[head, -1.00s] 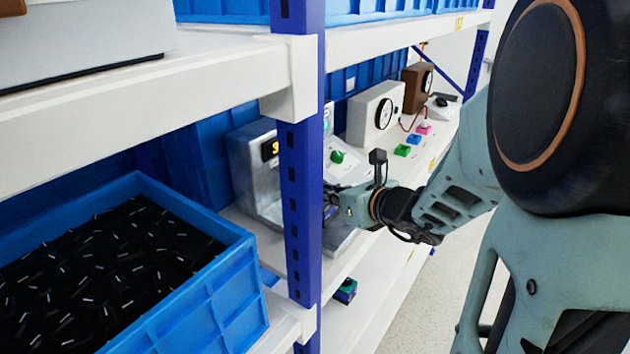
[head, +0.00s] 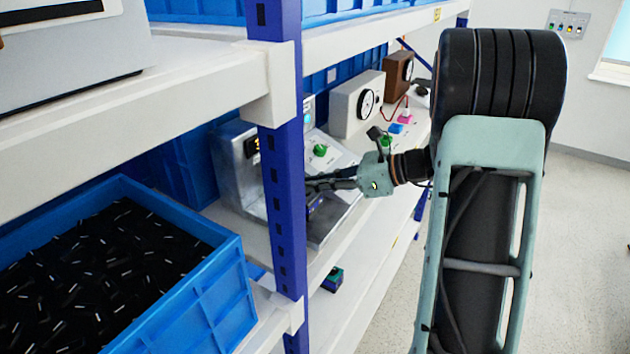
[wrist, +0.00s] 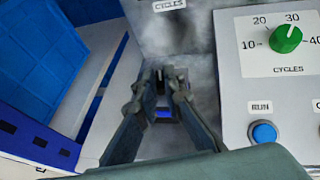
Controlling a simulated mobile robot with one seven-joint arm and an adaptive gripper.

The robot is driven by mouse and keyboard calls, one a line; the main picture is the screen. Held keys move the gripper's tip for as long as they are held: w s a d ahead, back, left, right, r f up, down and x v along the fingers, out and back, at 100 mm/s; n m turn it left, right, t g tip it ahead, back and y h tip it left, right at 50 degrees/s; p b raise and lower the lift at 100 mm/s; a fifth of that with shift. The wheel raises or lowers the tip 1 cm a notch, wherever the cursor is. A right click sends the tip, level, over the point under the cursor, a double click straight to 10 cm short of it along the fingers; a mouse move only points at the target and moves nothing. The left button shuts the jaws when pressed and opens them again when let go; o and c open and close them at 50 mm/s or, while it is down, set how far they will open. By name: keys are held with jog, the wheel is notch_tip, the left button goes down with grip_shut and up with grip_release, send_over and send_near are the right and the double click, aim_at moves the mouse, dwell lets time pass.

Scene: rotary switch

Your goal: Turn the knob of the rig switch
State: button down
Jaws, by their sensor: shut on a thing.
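The rig (head: 238,165) is a grey metal housing on the middle shelf, partly hidden by a blue post. The rig switch, a dark and blue body, shows low in its bay (head: 314,208) and below my fingertips in the wrist view (wrist: 164,113). My gripper (head: 310,184) reaches in from the right. In the wrist view its fingers (wrist: 169,80) are close together over the switch, shut on its knob, which they mostly hide. A green knob (wrist: 285,39) on the rig's CYCLES panel stands to the right, pointing near 30.
A blue RUN button (wrist: 263,132) is below the green knob. The blue post (head: 283,200) stands close left of my fingers. A blue bin (head: 205,305) of black parts is at left. White (head: 345,105) and brown (head: 398,72) boxes stand further along the shelf.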

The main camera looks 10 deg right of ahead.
jog(key=shift+a+n+g+y+p, duration=0.1)
jog(key=shift+n+g+y+p, duration=0.2)
jog(key=shift+n+g+y, duration=0.3)
jog(key=shift+f+n+g, duration=0.1)
jog(key=shift+n+g, duration=0.2)
jog(key=shift+g, duration=0.1)
jog(key=c, duration=1.9)
grip_release()
jog(key=shift+s+a, duration=0.1)
jog(key=shift+d, duration=0.2)
jog(key=shift+d+r, duration=0.25)
jog(key=v, duration=1.1)
jog(key=shift+s, duration=0.1)
jog(key=shift+c, duration=0.2)
